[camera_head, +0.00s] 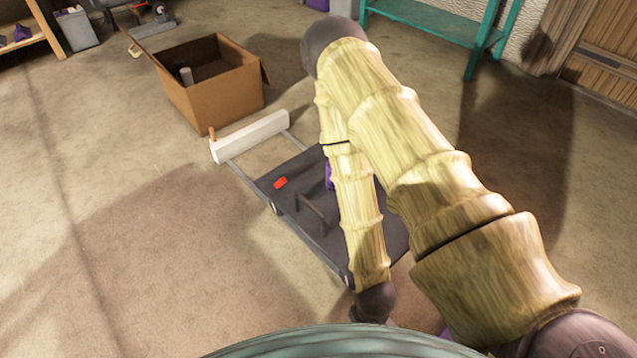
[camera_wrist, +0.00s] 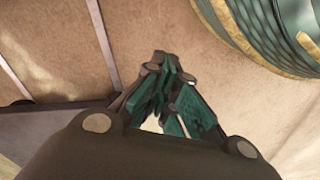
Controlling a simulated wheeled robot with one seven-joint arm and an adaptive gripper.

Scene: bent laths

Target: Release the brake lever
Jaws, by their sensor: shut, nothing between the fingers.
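A dark flat platform (camera_head: 372,206) lies on the floor at the middle of the head view, partly hidden by my arm. A small red piece (camera_head: 280,183) sits near its left corner, and a dark bar handle (camera_head: 311,212) stands on it. I cannot tell for sure which part is the brake lever; the red piece may be it. My gripper (camera_wrist: 163,62), with teal fingers, is shut and empty in the wrist view. It is over bare floor, right of the dark platform's edge (camera_wrist: 55,125), apart from the red piece. The head view does not clearly show it.
Two thin rails run from the platform to a white beam (camera_head: 250,136) with a small wooden peg (camera_head: 212,133). An open cardboard box (camera_head: 215,95) stands behind it. A teal-framed table (camera_head: 435,22) is at the back. The floor at left is clear.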

